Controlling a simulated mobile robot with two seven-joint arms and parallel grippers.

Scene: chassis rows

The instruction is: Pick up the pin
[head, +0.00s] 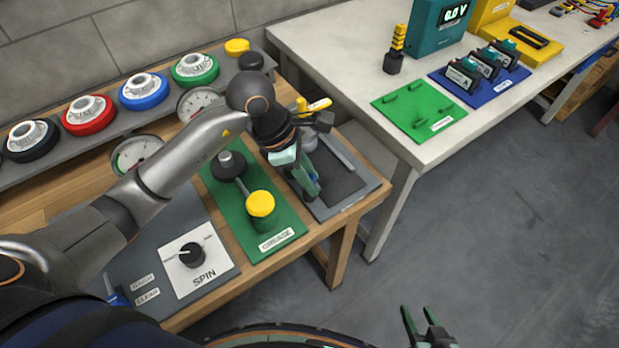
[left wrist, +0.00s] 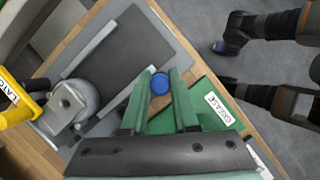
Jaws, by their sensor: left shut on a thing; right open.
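My left gripper (head: 309,188) points down over the grey plate beside the green GREASE mat (head: 280,220). Its green fingers are shut on a small blue-topped piece, which I take to be the pin (left wrist: 160,84). In the left wrist view the round blue top sits between the fingertips. In the head view only a bit of blue shows between the fingers, and the pin's lower part is hidden. I cannot tell whether it is clear of the surface. My right gripper (head: 426,326) is open and empty over the floor at the bottom.
The grey plate (head: 349,207) carries a dark pad and the yellow LATCH handle (head: 318,105), close to my left gripper. A yellow-capped grease pot (head: 261,205) stands on the green mat.

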